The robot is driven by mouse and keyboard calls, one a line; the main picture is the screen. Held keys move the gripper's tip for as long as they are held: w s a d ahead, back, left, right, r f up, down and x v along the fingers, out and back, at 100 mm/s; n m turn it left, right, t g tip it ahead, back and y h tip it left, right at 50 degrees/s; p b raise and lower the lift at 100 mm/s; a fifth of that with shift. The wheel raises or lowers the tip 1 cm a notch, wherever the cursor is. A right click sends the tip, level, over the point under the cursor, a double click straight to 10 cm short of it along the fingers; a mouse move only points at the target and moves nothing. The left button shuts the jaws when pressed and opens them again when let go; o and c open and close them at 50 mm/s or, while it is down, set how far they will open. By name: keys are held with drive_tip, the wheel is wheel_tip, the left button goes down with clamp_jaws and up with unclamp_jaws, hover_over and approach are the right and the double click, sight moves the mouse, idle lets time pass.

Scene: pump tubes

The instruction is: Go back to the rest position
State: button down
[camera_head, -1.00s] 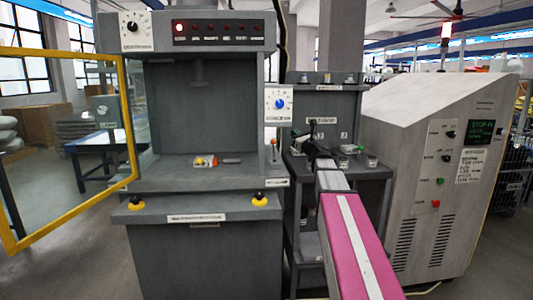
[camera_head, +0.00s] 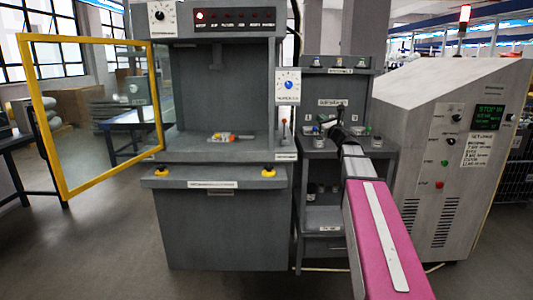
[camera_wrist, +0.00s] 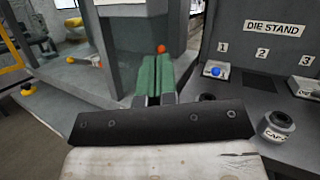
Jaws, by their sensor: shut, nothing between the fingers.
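My arm stretches forward from the lower right in the head view, and my gripper (camera_head: 338,128) is small and dark at its far end, in front of the grey stand (camera_head: 335,92). In the wrist view my gripper (camera_wrist: 153,78) shows two green fingers side by side, closed together with nothing between them. The fingers point toward the edge of the grey press (camera_head: 222,95). An orange round knob (camera_wrist: 161,48) shows just beyond the fingertips. The die stand (camera_wrist: 272,28) with numbered places is to the right of the fingers, apart from them.
The press's yellow-framed door (camera_head: 160,95) stands open at the left. Small parts (camera_head: 228,137) lie on the press bed. A cup with a label (camera_wrist: 277,125) stands right of my gripper. A tall cabinet (camera_head: 440,150) is at the right. The floor at front left is clear.

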drive_tip(key=s+a+f+n+g, duration=0.4)
drive_tip(key=f+n, duration=0.1)
drive_tip(key=f, duration=0.4)
drive_tip(key=s+a+f+n+g, duration=0.35)
drive_tip(key=f+n, duration=0.25)
drive_tip(key=f, duration=0.3)
drive_tip(key=s+a+f+n+g, duration=0.3)
drive_tip(key=s+f+n, duration=0.15)
drive_tip(key=f, duration=0.45)
drive_tip(key=s+d+f+n+g+h, duration=0.2)
drive_tip(key=s+f+n+g+h, duration=0.2)
drive_tip(key=s+f, duration=0.6)
drive_tip(key=s+d+f+n+g+h, duration=0.3)
drive_tip(key=s+f+n+g+h, duration=0.2)
drive_tip(key=s+f+n, duration=0.4)
wheel_tip(320, 180, down, 2)
drive_tip(key=shift+s+f, duration=0.1)
drive_tip(key=shift+s, duration=1.15)
